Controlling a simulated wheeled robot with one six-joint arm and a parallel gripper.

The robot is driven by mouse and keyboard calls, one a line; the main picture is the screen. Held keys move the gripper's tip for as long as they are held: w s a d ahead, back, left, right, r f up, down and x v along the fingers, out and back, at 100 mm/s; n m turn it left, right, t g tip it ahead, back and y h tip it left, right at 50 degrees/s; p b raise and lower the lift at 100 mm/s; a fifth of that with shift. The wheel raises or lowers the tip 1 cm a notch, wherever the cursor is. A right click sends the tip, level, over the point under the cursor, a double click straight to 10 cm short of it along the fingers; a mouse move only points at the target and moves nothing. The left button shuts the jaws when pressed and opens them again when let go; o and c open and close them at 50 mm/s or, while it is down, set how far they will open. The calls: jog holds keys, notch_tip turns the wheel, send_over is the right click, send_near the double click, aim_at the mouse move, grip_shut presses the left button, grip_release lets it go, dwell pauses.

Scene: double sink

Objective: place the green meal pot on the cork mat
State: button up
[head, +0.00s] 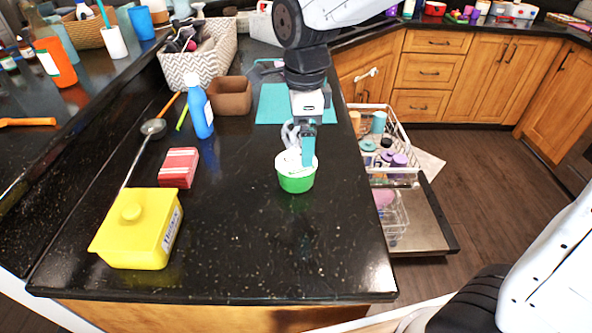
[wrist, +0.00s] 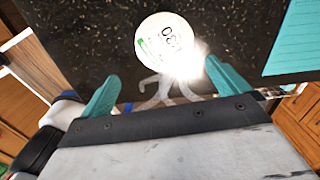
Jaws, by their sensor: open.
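The green meal pot (head: 296,181) stands upright on the black counter, with a pale lid on top. In the wrist view its round white printed lid (wrist: 160,40) lies just beyond the fingertips, roughly centred between them. My gripper (head: 308,158) is open and empty, pointing down at the pot's back right side. In the wrist view its two teal fingers (wrist: 161,69) are spread wide apart. I cannot tell whether a finger touches the pot. I cannot make out a cork mat in either view; a flat teal mat (head: 270,104) lies farther back.
A pale looped object (head: 290,132) lies right behind the pot. The counter's front is clear. An open dishwasher rack (head: 385,150) is right.

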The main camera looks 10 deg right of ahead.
aim_at(296, 161)
jog(key=shift+w+a+f+m, duration=0.3)
jog(key=shift+a+m, duration=0.1)
jog(key=shift+a, duration=0.05)
jog(key=shift+a+f, duration=0.1)
jog(key=shift+f, duration=0.2)
jog(key=f, duration=0.7)
jog(key=shift+w+f, duration=0.2)
jog(key=shift+w, duration=0.1)
jog(key=shift+r, duration=0.1)
jog(key=c, duration=1.3)
jog(key=shift+o, duration=0.2)
